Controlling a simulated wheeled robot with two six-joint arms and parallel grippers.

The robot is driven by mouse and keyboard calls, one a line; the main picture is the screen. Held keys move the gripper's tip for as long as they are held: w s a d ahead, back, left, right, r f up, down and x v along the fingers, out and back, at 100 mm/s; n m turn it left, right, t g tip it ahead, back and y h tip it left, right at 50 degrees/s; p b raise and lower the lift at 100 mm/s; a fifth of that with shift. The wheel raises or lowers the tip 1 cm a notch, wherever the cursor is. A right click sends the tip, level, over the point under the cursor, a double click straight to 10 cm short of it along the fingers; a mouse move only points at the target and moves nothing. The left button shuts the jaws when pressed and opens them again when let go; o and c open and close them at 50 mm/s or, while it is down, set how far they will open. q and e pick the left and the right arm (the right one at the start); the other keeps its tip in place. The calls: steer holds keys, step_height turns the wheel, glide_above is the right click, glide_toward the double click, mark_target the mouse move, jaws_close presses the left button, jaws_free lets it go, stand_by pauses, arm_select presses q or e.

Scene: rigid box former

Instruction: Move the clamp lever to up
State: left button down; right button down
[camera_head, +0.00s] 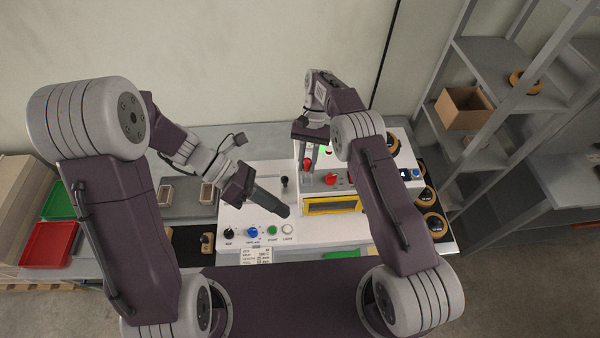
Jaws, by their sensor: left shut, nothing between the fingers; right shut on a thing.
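The white box former machine (235,213) stands on the bench in the middle. Its raised part has two red parts: a left one (308,168), which I take to be the clamp lever's handle, and a right one (331,179). My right gripper (308,160) comes down from above, shut on the left red part; the fingers hide part of it, so its exact angle cannot be told. A small black-knobbed lever (284,181) stands upright to the left. My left gripper (284,211) is shut and empty above the control panel, in front of that black knob.
A front row of controls includes a blue button (252,231) and a green button (272,230). A yellow-framed opening (333,206) is below the red parts. Tape rolls (436,225) lie at right. Red (47,245) and green (59,200) trays are at left.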

arm_select(q)
steer(key=w+f+n+t+h, duration=0.35)
steer(key=w+n+h, duration=0.35)
steer(key=w+n, duration=0.35)
steer(key=a+f+n+t, duration=0.4)
steer(key=f+n+t, duration=0.25)
steer(key=f, duration=0.25)
steer(key=shift+g, duration=0.5)
steer(key=x, duration=0.3)
steer(key=w+x, duration=0.1)
steer(key=x, duration=0.3)
steer(key=w+x, duration=0.1)
steer(key=x, duration=0.3)
steer(key=shift+w+a, duration=0.2)
steer(key=shift+a, duration=0.1)
steer(key=shift+w+n, duration=0.3)
steer(key=shift+w, duration=0.15)
steer(key=shift+w, duration=0.1)
